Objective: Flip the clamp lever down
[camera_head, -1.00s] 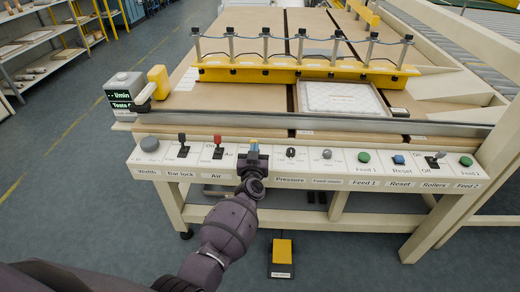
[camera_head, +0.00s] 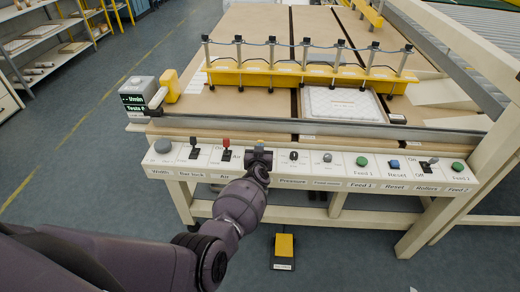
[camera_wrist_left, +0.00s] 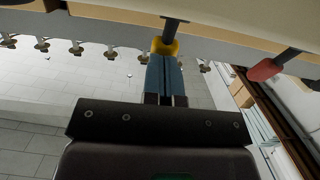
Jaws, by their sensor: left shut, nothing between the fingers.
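A lever with a yellow knob stands on the control panel between the Air and Pressure controls. Its label is hidden behind my gripper, so I cannot read whether it says clamp. In the left wrist view, the yellow knob (camera_wrist_left: 165,47) sits on a dark shaft. My left gripper (camera_head: 259,150) is in front of this lever. Its blue fingers (camera_wrist_left: 165,78) are shut together with nothing between them, and their tips are at the knob. I cannot tell for sure whether they touch it. My right gripper is not in view.
The red Air lever (camera_head: 226,142) and dark Bar lock lever (camera_head: 194,141) stand to the left. The Pressure knob (camera_head: 293,156) is close on the right. The metal rail (camera_head: 300,130) runs behind the panel. A yellow pedal (camera_head: 284,245) is on the floor.

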